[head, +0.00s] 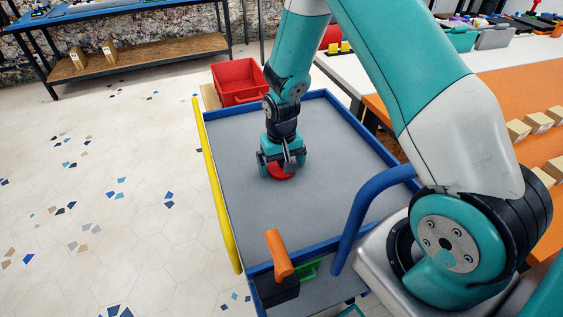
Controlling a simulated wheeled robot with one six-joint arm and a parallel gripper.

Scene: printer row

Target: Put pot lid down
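The red pot lid (281,173) is at the tips of my gripper (279,165), over the middle of the cart's grey top (330,165). My gripper points down from above, and its dark and teal fingers cover much of the lid. The lid looks low, at or close to the grey surface, but I cannot tell whether it touches. Whether the fingers are closed on the lid or only around it is hidden. No pot is clearly visible.
The cart top has blue edges and is otherwise clear. A yellow rail (217,186) runs along its left and a blue handle (364,209) stands at its near right. An orange-handled item (278,253) is at the front edge. A red bin (239,81) stands behind.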

